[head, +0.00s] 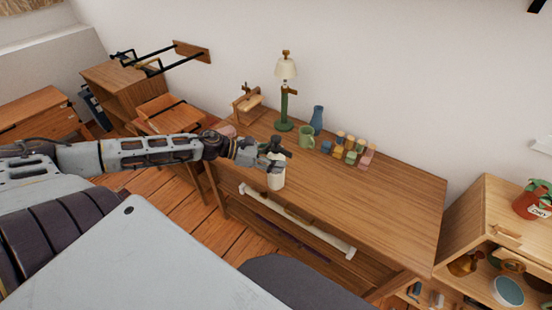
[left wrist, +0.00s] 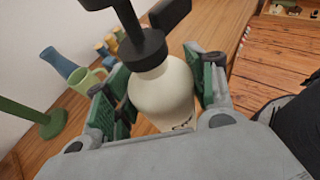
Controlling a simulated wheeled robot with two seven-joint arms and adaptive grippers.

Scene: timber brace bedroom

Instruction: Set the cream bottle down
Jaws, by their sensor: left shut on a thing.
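The cream bottle (head: 276,172) has a black pump top and is at the front edge of the wooden desk (head: 370,203) in the head view. My left gripper (head: 262,160) is shut on it, and the bottle is upright. In the left wrist view the bottle (left wrist: 165,92) sits between the green-padded fingers of the gripper (left wrist: 160,95). Its base is hidden there, and I cannot tell whether it touches the desk. My right gripper is not in view.
The right part of the desk is clear. A shelf unit (head: 480,220) stands at the right.

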